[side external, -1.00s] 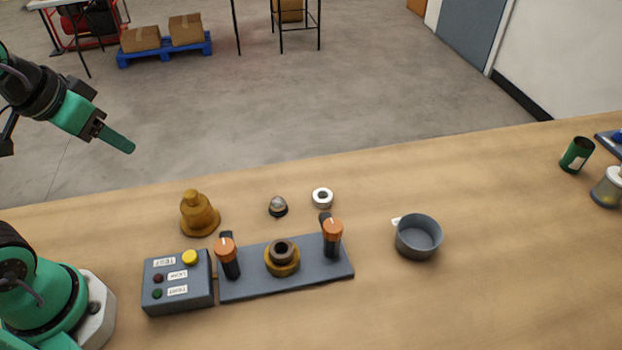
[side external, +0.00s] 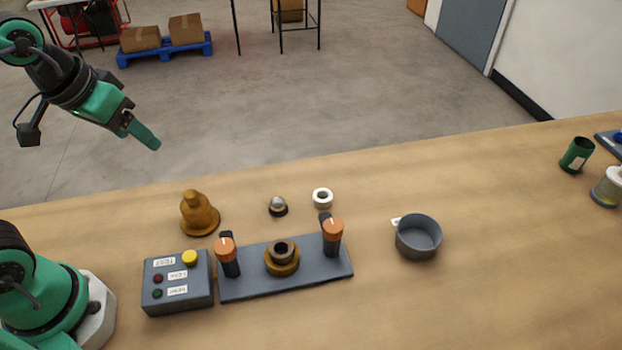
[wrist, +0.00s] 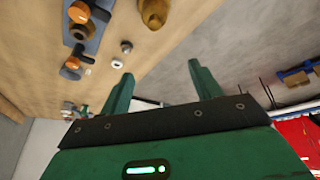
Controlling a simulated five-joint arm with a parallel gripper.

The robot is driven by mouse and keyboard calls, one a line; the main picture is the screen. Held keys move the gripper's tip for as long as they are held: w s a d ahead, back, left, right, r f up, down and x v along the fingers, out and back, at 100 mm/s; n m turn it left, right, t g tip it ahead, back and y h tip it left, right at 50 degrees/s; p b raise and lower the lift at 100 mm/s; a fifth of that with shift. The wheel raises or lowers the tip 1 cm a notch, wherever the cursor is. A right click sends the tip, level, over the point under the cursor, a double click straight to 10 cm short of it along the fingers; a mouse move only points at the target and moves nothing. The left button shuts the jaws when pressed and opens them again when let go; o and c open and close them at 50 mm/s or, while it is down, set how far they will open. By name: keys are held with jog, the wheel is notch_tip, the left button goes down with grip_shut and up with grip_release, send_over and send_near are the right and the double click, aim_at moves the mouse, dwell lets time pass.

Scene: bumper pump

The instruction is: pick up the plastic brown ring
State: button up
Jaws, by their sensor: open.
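The brown ring (side external: 281,247) is a dark ring on top of a round brass seat (side external: 282,263), at the middle of a grey base plate (side external: 315,280) in the side external view. My gripper (side external: 148,136) is in the air at upper left, well above and left of the ring, with its fingers pointing down and right. In the wrist view my gripper (wrist: 160,70) is open, with nothing between the two green fingers. The plate (wrist: 98,42) shows there at upper left, and the ring is too small to make out clearly.
Two orange-topped posts (side external: 226,255) (side external: 332,236) flank the seat. A button box (side external: 178,285) stands left of the plate. Behind are a brass bell-shaped part (side external: 199,215), a dark-based cap (side external: 278,206) and a white ring (side external: 322,198). A grey cup (side external: 418,237) stands right.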

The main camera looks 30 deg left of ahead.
jog(key=w+d+f+n+g, duration=0.1)
jog(key=w+d+f, duration=0.15)
jog(key=d, duration=0.25)
jog(key=w+d+f+n+g, duration=0.1)
jog(key=w+d+g, duration=0.15)
jog(key=d, duration=0.25)
jog(key=n+g, duration=0.1)
jog(key=n, duration=0.2)
send_over(282, 253)
notch_tip(282, 253, down, 9)
jog(key=shift+y, duration=0.3)
jog(key=shift+f, duration=3.85)
jog(key=c, duration=1.1)
